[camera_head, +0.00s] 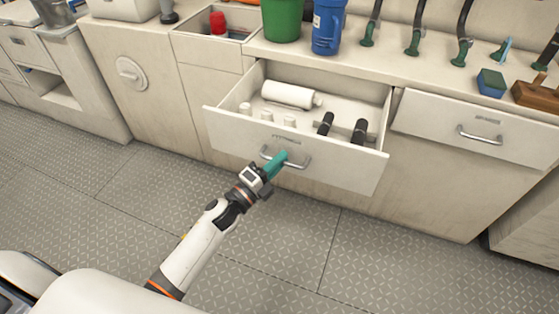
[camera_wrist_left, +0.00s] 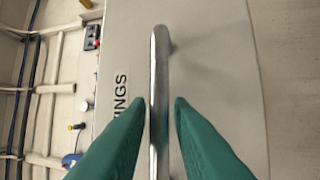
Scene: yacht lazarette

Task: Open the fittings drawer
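The fittings drawer (camera_head: 290,157) stands pulled well out of the counter in the head view, its inside showing. Its front has a metal bar handle (camera_head: 297,164), also upright in the left wrist view (camera_wrist_left: 159,80) beside lettering ending in "INGS". My left gripper (camera_head: 279,160) has its green fingers at the left part of the handle. In the left wrist view the fingertips (camera_wrist_left: 161,101) stand on either side of the bar, with narrow gaps visible, so they look open around it. My right gripper is not in view.
The drawer holds a white roll (camera_head: 289,94), several small white pieces and two black-handled items (camera_head: 360,131). A closed drawer (camera_head: 480,125) is to its right. A green bucket (camera_head: 282,20) and blue jug (camera_head: 328,27) stand on the counter. The floor in front is clear.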

